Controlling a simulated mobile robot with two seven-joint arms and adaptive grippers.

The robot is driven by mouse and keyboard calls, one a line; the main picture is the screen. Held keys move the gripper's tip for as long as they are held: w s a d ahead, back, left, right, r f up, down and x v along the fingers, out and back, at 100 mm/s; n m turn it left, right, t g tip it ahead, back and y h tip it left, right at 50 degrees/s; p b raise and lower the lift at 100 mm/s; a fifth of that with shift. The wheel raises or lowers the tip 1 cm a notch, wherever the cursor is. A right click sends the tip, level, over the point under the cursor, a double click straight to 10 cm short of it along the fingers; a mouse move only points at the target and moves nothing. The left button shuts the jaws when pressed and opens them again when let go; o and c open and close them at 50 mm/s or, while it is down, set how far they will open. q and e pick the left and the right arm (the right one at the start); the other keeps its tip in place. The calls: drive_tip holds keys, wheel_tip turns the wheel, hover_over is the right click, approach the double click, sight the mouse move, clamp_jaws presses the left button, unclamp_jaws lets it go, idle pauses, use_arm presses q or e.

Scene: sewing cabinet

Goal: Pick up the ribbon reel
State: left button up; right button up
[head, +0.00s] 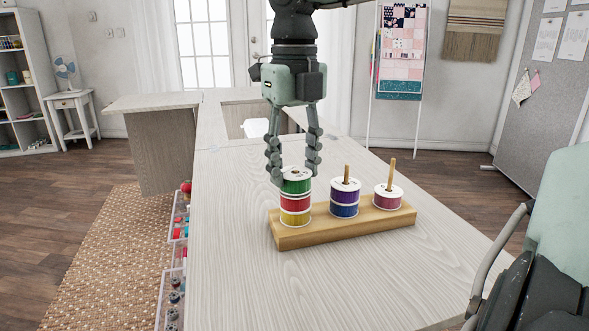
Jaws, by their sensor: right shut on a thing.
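A wooden stand (345,227) on the table holds ribbon reels in three stacks. The left stack has a green reel (296,187) on top, a red reel (295,204) under it and a yellow reel (295,219) at the bottom. The middle peg holds a purple reel (345,196) and a blue reel (344,210). The right peg holds a pink reel (387,200). My right gripper (294,176) points down over the left stack, its fingers on either side of the green reel, shut on it. The left peg's tip does not show. My left gripper is out of view.
The pale wooden table (300,290) is clear in front of the stand. Clear drawers with spools (175,290) stick out along its left edge. An opening in the tabletop with a white object (255,127) lies behind the gripper.

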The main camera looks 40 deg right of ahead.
wheel_tip(320, 180, up, 4)
drive_tip(key=shift+f, duration=0.1)
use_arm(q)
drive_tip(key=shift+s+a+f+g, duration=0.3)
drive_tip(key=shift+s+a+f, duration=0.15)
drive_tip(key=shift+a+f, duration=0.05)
use_arm(e)
drive_tip(key=s+d+r, duration=0.2)
drive_tip(key=s+r, duration=0.4)
drive_tip(key=s, duration=0.5)
drive_tip(key=shift+s+d+r, duration=0.25)
drive_tip(key=shift+d+r, duration=0.05)
drive_tip(key=shift+r, duration=0.1)
